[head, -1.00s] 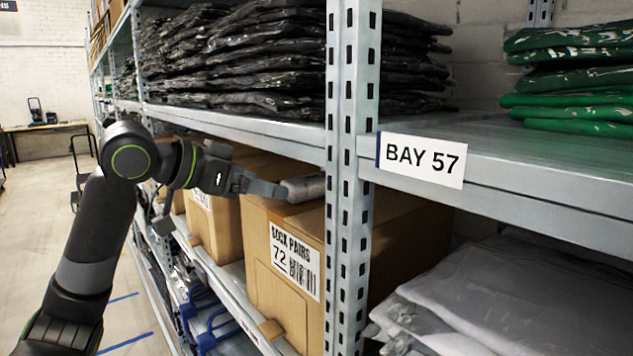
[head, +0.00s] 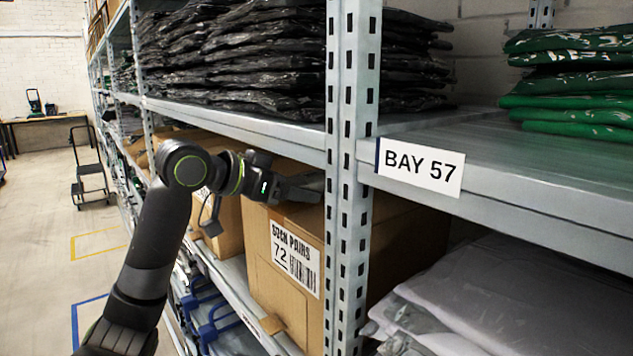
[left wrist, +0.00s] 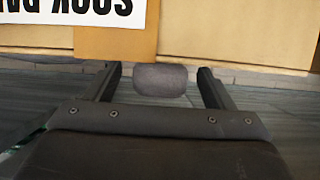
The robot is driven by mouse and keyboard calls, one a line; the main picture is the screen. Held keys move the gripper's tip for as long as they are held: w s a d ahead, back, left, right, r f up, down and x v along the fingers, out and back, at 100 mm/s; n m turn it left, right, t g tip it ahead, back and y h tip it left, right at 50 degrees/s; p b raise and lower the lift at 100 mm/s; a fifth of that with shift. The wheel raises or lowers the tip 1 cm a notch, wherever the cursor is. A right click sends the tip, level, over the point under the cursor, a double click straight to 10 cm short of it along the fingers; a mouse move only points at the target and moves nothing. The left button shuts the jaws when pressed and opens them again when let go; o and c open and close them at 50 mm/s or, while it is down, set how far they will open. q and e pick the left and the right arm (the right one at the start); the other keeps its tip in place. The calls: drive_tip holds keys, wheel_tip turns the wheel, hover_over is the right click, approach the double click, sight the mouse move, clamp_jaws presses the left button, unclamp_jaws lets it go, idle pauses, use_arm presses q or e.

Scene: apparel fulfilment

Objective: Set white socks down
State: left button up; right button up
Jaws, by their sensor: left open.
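My left gripper (head: 308,187) reaches in from the left under the shelf board, at the top of the cardboard box labelled SOCK PAIRS 72 (head: 262,262). In the left wrist view the gripper (left wrist: 158,84) is open, its two fingers apart. A rolled grey-white sock bundle (left wrist: 160,80) lies between the fingers, with a gap on each side. The box's upside-down label (left wrist: 75,14) shows beyond it. In the head view the bundle is hidden by the gripper now. I cannot tell what the bundle rests on. My right gripper is not in view.
A metal upright (head: 350,230) stands just right of the gripper. The shelf board above (head: 235,125) carries dark bagged garments (head: 245,60). Another carton (head: 226,225) sits to the left. Grey folded garments (head: 470,290) lie at lower right.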

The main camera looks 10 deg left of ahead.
use_arm(q)
drive_tip(key=c, duration=1.2)
drive_tip(key=shift+o, duration=0.2)
drive_tip(key=shift+r, duration=0.1)
